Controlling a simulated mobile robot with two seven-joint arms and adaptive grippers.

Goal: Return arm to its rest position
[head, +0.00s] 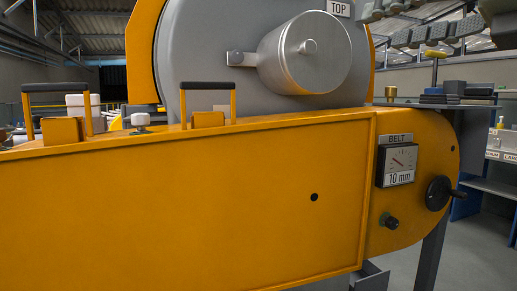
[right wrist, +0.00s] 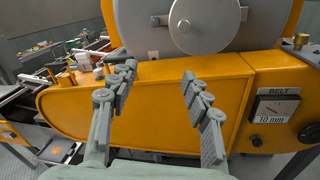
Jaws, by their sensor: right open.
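My right gripper (head: 381,26) shows at the top right of the head view, in front of the machine's upper right side and partly cut off by the frame edge. In the right wrist view, its two grey jointed fingers (right wrist: 158,74) are spread wide apart with nothing between them. They point toward the orange belt housing (right wrist: 150,100) and appear clear of it. The orange belt housing (head: 200,205) fills the lower part of the head view. My left gripper is in neither view.
A grey drum cover (head: 310,52) stands above the housing. The belt gauge (head: 397,165), a small knob (head: 389,221) and a black handwheel (head: 439,193) are at its right end. Two black-topped handles (head: 208,86) rise from its top edge. A shelf with dark blocks (head: 460,90) stands behind, right.

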